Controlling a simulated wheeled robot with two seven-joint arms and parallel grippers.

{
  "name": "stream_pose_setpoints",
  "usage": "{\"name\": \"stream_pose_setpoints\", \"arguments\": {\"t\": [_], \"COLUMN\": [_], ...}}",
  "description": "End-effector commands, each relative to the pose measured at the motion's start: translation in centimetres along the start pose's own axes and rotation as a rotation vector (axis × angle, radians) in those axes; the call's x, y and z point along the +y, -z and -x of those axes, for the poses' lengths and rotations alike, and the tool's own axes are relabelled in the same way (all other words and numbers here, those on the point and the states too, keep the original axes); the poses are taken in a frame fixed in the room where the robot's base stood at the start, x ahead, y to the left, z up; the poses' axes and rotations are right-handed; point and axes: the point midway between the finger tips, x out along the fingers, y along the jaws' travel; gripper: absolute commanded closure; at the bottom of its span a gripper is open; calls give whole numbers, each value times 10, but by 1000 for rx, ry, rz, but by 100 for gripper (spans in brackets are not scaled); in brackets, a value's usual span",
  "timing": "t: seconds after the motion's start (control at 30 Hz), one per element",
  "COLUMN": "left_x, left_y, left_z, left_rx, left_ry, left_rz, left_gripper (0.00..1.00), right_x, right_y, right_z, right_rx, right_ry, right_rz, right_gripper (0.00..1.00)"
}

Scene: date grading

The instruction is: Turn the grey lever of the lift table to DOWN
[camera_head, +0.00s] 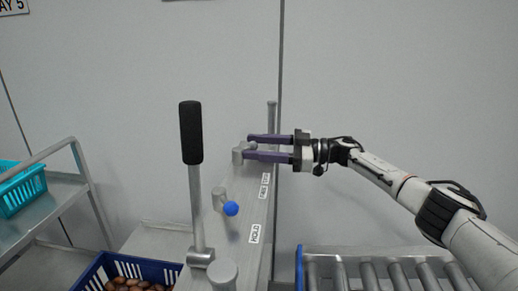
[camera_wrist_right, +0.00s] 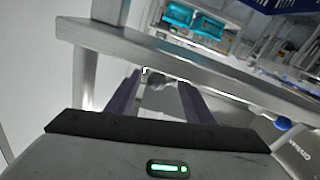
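The lift table's grey panel (camera_head: 238,205) stands upright-edged in the middle of the head view. A grey lever (camera_head: 239,155) sits near its far end, and a small grey part (camera_wrist_right: 158,77) shows between my fingers in the right wrist view. My right gripper (camera_head: 249,146) reaches in from the right, its two purple fingers open and apart around the lever's rounded end. I cannot tell whether they touch it. White labels, one reading HOLD (camera_head: 254,233), lie along the panel; the farther ones are too small to read surely. My left gripper is not in view.
A second lever with a blue ball (camera_head: 231,208) is nearer on the panel. A tall black-gripped handle (camera_head: 191,133) rises left of it. A blue crate (camera_head: 98,271) of dates is at lower left, a roller conveyor (camera_head: 395,252) at lower right, and a teal basket (camera_head: 22,190) on a rack.

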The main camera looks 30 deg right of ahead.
Motion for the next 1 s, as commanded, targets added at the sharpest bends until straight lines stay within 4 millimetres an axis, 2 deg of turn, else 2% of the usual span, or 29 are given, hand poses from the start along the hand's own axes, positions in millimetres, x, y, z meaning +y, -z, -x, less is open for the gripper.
{"name": "stream_pose_setpoints", "arguments": {"t": [0.27, 0.37, 0.7, 0.83, 1.0], "left_x": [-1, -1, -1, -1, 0], "left_y": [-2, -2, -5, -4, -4], "left_z": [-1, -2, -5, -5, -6], "left_rx": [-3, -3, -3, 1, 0], "left_ry": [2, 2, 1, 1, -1], "left_rz": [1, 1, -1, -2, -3], "left_gripper": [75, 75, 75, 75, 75], "right_x": [0, 1, 0, 0, 0], "right_y": [-3, -4, -4, -2, -2], "right_z": [5, 14, 78, 95, 104], "right_rx": [-6, -7, -7, -4, -3], "right_ry": [-2, -3, -2, -2, 0], "right_rz": [0, 0, 0, 0, 0], "right_gripper": [53, 53, 53, 53, 53]}}
